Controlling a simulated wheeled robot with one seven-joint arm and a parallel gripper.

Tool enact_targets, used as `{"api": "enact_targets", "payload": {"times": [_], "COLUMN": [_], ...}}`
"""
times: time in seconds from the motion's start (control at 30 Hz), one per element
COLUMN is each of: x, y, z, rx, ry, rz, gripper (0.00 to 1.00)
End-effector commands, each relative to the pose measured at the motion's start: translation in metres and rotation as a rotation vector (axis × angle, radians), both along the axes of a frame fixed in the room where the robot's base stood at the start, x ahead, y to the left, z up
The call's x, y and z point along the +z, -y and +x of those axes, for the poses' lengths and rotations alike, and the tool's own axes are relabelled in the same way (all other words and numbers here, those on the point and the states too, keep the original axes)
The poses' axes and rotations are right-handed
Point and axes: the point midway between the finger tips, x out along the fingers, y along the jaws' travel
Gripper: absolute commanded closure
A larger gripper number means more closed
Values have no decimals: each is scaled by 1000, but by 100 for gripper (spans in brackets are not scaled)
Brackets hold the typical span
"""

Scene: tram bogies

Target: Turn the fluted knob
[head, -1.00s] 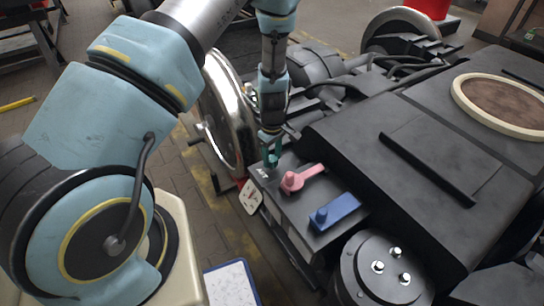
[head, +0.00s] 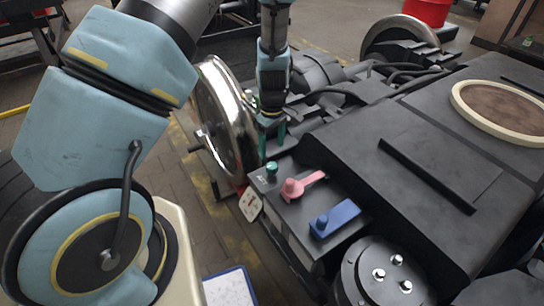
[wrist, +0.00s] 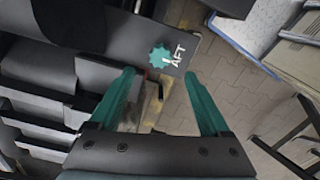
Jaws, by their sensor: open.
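The fluted knob (head: 271,168) is small and green. It stands at the far left corner of a dark box top (head: 300,212). In the wrist view the knob (wrist: 160,56) shows from above as a toothed teal shape, with a white mark on its edge beside white "AFT" lettering. My gripper (head: 272,138) has green fingers and is above the knob, apart from it. In the wrist view my gripper (wrist: 159,76) is open and empty, its two fingers wide apart, with the knob just beyond the gap between the tips.
A pink lever (head: 292,188) and a blue lever (head: 335,217) sit beside the knob on the same top. A shiny wheel (head: 222,115) stands close on the left. A white tag (head: 250,203) hangs at the box's side.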

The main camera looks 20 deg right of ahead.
Motion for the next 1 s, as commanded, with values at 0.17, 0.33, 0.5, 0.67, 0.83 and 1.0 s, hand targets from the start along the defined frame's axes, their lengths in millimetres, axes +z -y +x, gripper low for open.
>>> {"api": "enact_targets", "payload": {"times": [0.17,0.33,0.5,0.67,0.83,1.0], "x": [21,27,26,26,41,106], "y": [0,0,0,0,-11,-66], "z": [0,0,0,0,5,21], "rx": [-1,0,0,0,-7,-74], "ry": [1,0,0,0,-1,1], "rz": [-1,1,1,1,-7,-42], "gripper": [19,19,19,19,19,19]}}
